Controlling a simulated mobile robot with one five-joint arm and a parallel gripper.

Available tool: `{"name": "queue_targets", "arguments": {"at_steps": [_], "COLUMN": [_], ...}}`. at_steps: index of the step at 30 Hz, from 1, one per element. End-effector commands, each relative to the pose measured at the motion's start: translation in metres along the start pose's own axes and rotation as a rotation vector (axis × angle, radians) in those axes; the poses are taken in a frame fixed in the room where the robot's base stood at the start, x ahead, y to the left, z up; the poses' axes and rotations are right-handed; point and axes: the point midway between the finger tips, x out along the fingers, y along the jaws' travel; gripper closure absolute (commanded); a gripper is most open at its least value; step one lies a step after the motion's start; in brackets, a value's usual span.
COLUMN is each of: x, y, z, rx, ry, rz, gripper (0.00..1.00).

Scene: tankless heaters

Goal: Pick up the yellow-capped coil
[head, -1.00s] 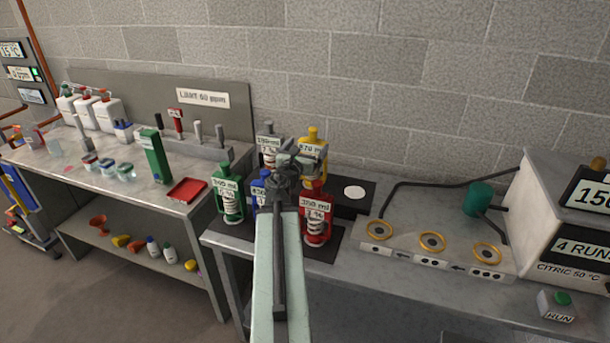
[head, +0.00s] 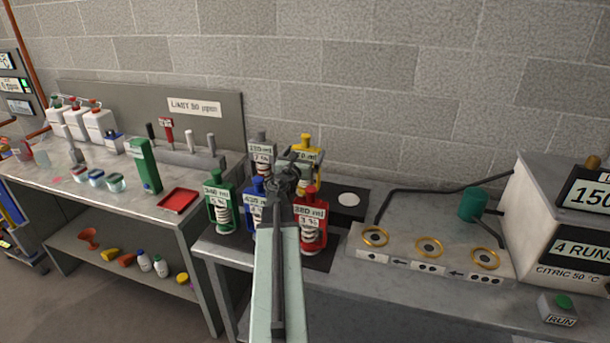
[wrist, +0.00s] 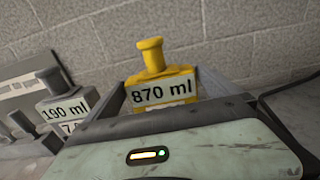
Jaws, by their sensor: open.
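The yellow-capped coil (head: 308,151) stands upright at the back right of a group of coils on a dark mat (head: 322,259). In the wrist view the yellow coil (wrist: 160,80) shows a label reading 870 ml, and its lower part is hidden behind my wrist. My gripper (head: 288,172) is open in front of it, and its grey fingers show on either side of the yellow coil in the wrist view. I cannot tell whether they touch it.
A grey coil (head: 262,148) is close left of the yellow one. Green (head: 220,205), blue (head: 256,190) and red (head: 311,220) coils stand in front. A black pad with a white disc (head: 348,199) lies to the right. The wall is close behind.

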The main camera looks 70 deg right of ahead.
Motion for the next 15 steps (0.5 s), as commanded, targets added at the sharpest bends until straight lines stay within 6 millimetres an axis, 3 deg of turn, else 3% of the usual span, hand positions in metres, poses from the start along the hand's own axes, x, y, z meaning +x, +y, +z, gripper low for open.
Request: {"name": "queue_targets", "arguments": {"at_steps": [1, 3, 10, 15], "x": [0.014, 0.023, 0.024, 0.023], "y": [0.001, 0.002, 0.001, 0.001], "z": [0.0, 0.0, 0.0, 0.0], "rx": [0.0, 0.0, 0.0, 0.0], "ry": [0.0, 0.0, 0.0, 0.0], "rz": [-0.001, 0.001, 0.002, 0.002], "gripper": [0.0, 0.0, 0.0, 0.47]}}
